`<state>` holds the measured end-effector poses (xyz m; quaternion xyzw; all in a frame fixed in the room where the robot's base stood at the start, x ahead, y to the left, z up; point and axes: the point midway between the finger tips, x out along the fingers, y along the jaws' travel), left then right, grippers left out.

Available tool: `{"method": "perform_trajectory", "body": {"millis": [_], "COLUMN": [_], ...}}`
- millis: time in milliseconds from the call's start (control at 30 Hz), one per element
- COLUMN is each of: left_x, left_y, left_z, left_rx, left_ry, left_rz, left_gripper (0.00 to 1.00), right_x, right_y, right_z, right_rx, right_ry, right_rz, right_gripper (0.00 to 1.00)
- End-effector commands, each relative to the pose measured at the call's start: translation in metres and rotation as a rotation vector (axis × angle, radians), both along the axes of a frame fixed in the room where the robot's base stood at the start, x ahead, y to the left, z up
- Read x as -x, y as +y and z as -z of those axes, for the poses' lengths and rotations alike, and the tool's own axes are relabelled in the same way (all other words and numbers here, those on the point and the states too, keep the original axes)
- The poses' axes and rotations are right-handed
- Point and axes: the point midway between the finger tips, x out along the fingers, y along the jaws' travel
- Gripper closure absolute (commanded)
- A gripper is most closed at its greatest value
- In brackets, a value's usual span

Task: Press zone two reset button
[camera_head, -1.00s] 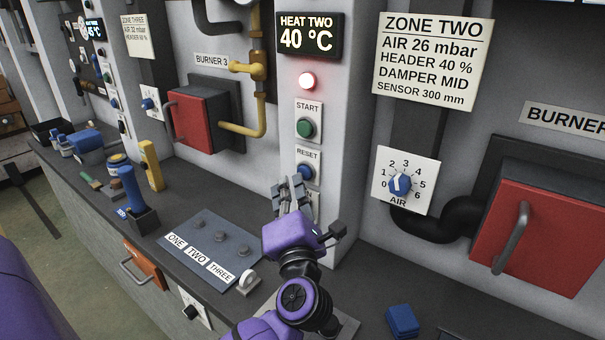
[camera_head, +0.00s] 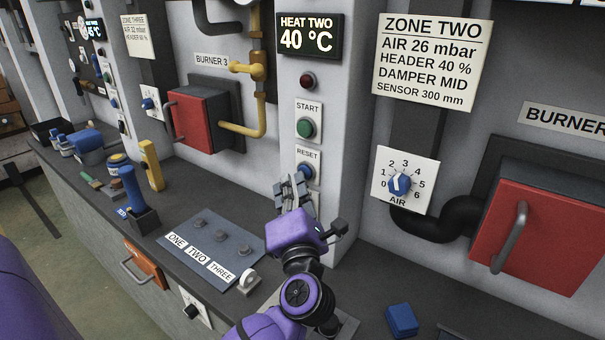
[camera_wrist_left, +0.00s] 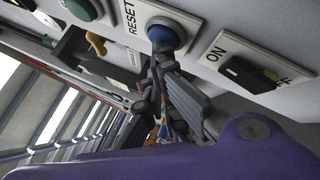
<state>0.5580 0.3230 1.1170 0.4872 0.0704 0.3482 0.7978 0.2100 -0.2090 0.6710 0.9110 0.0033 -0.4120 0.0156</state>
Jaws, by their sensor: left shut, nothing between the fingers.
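The blue RESET button (camera_head: 305,172) sits on a white plate on the grey pillar, below the green START button (camera_head: 305,127) and a dark red lamp (camera_head: 307,81). The display above reads HEAT TWO 40 °C. My left gripper (camera_head: 291,184) is shut and empty, with its fingertips just below and left of the RESET button in the head view. In the left wrist view, the blue button (camera_wrist_left: 164,36) is just beyond the fingertips (camera_wrist_left: 163,62); I cannot tell whether they touch. My right gripper is not in view.
An ON/OFF switch (camera_wrist_left: 250,75) is beside the button in the wrist view. A ONE TWO THREE panel (camera_head: 212,250) lies on the counter to the left. The AIR dial (camera_head: 399,184) and a red burner door (camera_head: 545,235) are to the right, with a blue block (camera_head: 402,320) on the counter.

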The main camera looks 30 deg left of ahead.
Motion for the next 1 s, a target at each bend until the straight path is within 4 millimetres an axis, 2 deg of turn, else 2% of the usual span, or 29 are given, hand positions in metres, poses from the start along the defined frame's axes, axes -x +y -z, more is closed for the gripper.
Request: {"method": "perform_trajectory", "body": {"millis": [333,700,1000], "left_x": [0.016,0.019,0.046], "left_y": [0.001,0.001,0.003], "left_z": [-0.002,0.000,-0.001], "left_rx": [0.000,0.000,0.001], "left_ry": [-0.001,0.000,-0.001], "left_rz": [0.000,0.000,0.000], "left_gripper": [1.00,1.00,1.00], "right_x": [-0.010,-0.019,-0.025], "right_y": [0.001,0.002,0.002], "right_z": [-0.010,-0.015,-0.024], "right_rx": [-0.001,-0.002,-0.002], "right_ry": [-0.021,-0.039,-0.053], "right_rz": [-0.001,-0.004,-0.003], "right_gripper": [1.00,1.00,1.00]}}
